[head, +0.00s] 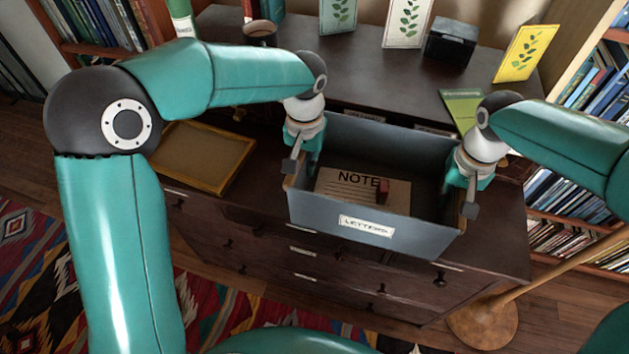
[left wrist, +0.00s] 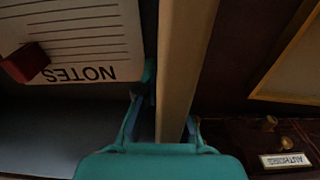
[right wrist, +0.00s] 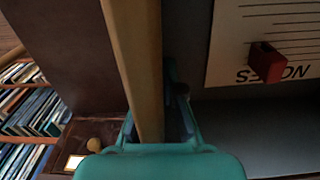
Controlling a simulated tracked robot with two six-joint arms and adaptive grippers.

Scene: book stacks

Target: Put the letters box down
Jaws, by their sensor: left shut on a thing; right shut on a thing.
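The grey-blue letters box (head: 410,234) with a "LETTERS" label (head: 366,226) is open at the top, in front of the dark dresser's upper part in the head view. A note sheet (head: 345,187) and a small red block (head: 383,190) lie inside it. My left gripper (head: 294,165) is shut on the box's left wall, which shows between its fingers in the left wrist view (left wrist: 172,80). My right gripper (head: 470,195) is shut on the right wall, also seen in the right wrist view (right wrist: 145,70). The box's underside is hidden, so I cannot tell whether it touches the dresser.
The dark dresser (head: 250,215) has a yellow-framed tray (head: 200,157) left of the box. Cards, a black box (head: 450,42), a cup (head: 260,33) and a green booklet (head: 462,105) stand or lie behind. A round wooden stand base (head: 482,322) is on the floor at right.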

